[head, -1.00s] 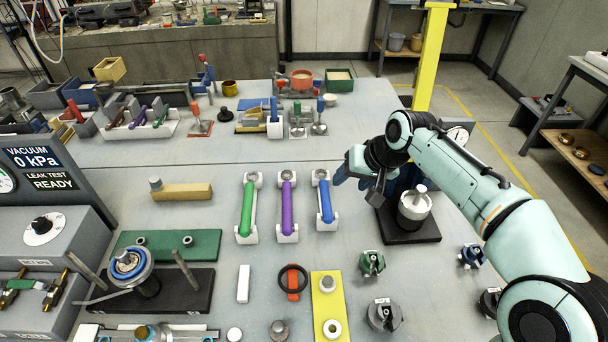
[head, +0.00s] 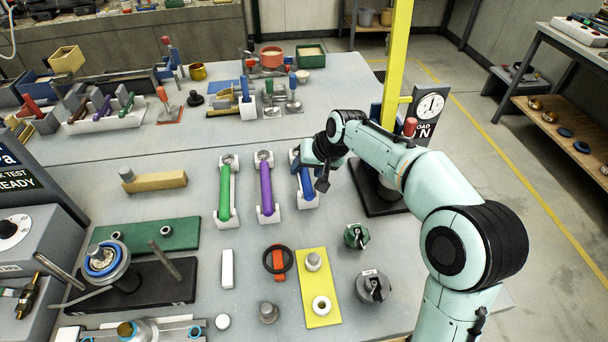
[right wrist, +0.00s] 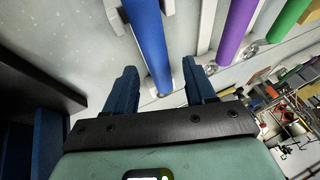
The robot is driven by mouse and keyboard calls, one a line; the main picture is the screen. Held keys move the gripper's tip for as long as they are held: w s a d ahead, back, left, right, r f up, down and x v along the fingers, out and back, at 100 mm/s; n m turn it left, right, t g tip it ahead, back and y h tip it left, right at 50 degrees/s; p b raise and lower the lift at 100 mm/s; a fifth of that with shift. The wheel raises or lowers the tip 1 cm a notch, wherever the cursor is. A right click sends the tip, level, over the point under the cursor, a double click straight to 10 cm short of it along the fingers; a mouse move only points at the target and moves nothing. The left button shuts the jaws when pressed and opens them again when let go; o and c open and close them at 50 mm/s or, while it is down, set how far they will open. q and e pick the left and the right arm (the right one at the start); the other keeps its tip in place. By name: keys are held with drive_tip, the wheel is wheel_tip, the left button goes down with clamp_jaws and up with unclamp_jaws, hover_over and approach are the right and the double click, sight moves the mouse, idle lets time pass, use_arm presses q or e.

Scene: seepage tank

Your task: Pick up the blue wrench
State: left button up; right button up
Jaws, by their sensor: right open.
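The blue wrench (head: 307,189) lies in white end holders on the grey table, right of the purple wrench (head: 265,185) and the green wrench (head: 225,192). My right gripper (head: 309,169) is over it and hides part of its upper half. In the right wrist view the blue wrench (right wrist: 148,45) runs between the two spread blue fingers of my right gripper (right wrist: 160,82). The fingers stand apart on either side of it, with no visible grip. The purple wrench (right wrist: 236,38) lies to the right there. My left gripper is not in view.
A black base (head: 372,196) stands just right of the blue wrench, partly behind my right arm. A yellow plate (head: 318,285), a green-topped fixture (head: 356,236) and a grey fixture (head: 373,287) stand nearer.

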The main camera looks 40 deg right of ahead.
drive_tip(key=shift+w+f, duration=0.3)
drive_tip(key=shift+f, duration=0.35)
drive_tip(key=shift+f, duration=0.25)
drive_tip(key=shift+c, duration=0.3)
clamp_jaws()
